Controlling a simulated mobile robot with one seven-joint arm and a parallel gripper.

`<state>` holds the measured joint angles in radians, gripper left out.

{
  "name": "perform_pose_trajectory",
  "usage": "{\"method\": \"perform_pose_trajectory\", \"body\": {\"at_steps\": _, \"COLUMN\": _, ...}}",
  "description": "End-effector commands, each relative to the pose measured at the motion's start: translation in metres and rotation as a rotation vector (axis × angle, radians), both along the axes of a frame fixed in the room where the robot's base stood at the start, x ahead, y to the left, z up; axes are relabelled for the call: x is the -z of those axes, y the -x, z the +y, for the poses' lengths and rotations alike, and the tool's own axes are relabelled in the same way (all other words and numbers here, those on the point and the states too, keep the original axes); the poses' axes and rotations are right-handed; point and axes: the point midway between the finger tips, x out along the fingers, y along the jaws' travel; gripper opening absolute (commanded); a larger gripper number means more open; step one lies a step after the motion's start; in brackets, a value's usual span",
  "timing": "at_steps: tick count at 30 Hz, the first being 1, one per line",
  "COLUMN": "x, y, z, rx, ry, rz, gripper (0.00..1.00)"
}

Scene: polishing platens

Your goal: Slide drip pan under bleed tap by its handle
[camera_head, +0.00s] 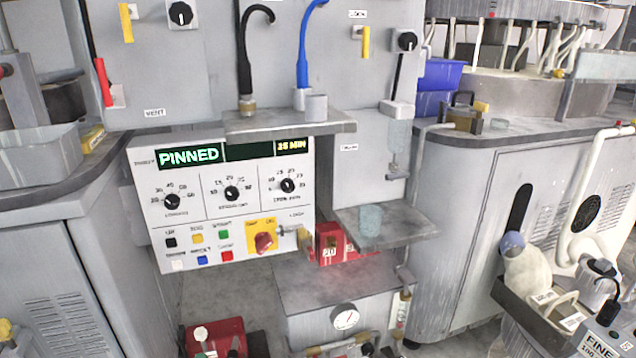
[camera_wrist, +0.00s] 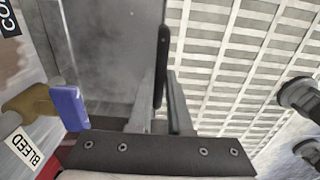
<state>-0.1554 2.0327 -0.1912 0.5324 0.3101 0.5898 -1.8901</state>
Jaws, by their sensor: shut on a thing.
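In the wrist view my gripper (camera_wrist: 162,85) has its fingers close together on a thin dark upright piece, which appears to be the handle (camera_wrist: 162,50) of the drip pan. A smooth grey surface (camera_wrist: 110,40), apparently the pan, lies just left of the fingers; its far end is out of frame. The bleed tap (camera_wrist: 35,103), brass-coloured with a blue lever, is at the left, apart from the fingers, beside a label reading BLEED. I cannot make out my gripper or the pan in the head view.
A slatted light floor (camera_wrist: 235,60) shows right of the gripper, with dark round feet at the far right. In the head view, a control panel (camera_head: 225,200) reads PINNED; below it are a cabinet with a gauge (camera_head: 344,317) and a red box (camera_head: 215,338).

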Motion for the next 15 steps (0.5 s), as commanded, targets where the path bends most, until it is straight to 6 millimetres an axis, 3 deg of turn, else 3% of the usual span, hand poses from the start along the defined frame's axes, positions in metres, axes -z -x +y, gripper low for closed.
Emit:
{"method": "perform_pose_trajectory", "body": {"at_steps": 1, "x": -0.0005, "y": -0.0005, "z": 0.0001, "rx": -0.001, "ry": 0.0, "rz": -0.001, "gripper": 0.21}}
{"method": "perform_pose_trajectory", "body": {"at_steps": 6, "x": -0.0003, "y": -0.0002, "z": 0.0001, "rx": -0.001, "ry": 0.0, "rz": 0.0, "gripper": 0.51}}
{"method": "perform_pose_trajectory", "body": {"at_steps": 15, "x": 0.0001, "y": 0.0014, "z": -0.0004, "rx": 0.0, "ry": 0.001, "rz": 0.003, "gripper": 0.52}}
